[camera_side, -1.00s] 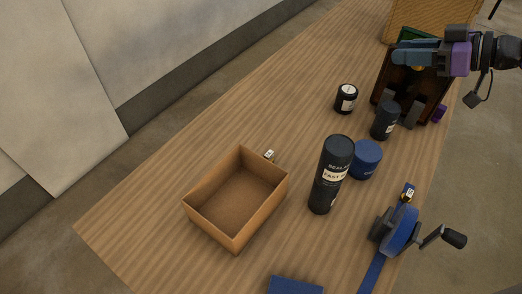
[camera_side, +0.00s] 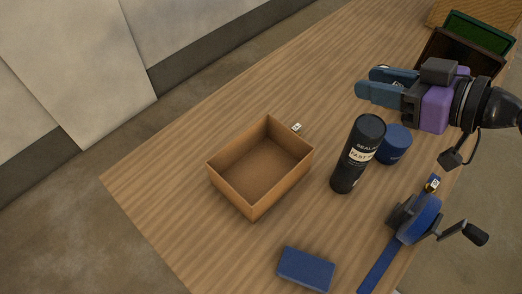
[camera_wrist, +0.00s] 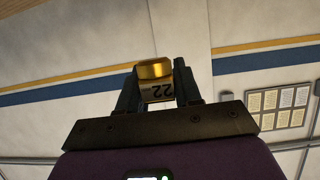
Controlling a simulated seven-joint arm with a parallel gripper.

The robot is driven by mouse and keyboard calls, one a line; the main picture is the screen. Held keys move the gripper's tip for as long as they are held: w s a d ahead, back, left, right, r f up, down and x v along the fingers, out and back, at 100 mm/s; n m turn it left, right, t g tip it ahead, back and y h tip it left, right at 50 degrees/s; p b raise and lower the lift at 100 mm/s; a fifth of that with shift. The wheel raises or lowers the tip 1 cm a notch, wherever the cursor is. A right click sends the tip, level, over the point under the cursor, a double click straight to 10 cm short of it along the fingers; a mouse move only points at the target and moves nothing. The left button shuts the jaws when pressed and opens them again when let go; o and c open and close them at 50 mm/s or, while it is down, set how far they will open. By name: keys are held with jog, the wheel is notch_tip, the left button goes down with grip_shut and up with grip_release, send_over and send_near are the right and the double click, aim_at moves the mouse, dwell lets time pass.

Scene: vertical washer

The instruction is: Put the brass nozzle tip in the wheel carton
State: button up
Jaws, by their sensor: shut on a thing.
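An open, empty cardboard carton (camera_side: 232,189) stands on the table, left of and below my gripper in the picture. I see no wheel mark on it. A small tagged piece (camera_side: 297,127) is at its far corner.
A tall black sealant can (camera_side: 350,170) and a blue round tin (camera_side: 393,147) stand right of the carton. A blue crank reel (camera_side: 415,218) with a tagged brass piece (camera_side: 432,184) is at right. A blue block (camera_side: 306,269) lies in front. A dark crate (camera_side: 460,52) stands behind.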

jog(key=s+a+f, duration=0.2)
jog(key=s+a, duration=0.1)
jog(key=s, duration=0.4)
jog(key=w+a+f, duration=0.4)
jog(key=a+f, duration=0.2)
jog(key=f, duration=0.3)
jog(key=w+a+f, duration=0.4)
jog(key=a+f, duration=0.1)
jog(key=f, duration=0.4)
jog(key=shift+a, duration=0.35)
jog(key=shift+w+f, duration=0.1)
jog(key=shift+f, duration=0.05)
jog(key=shift+f, duration=0.3)
jog(key=shift+f, duration=0.2)
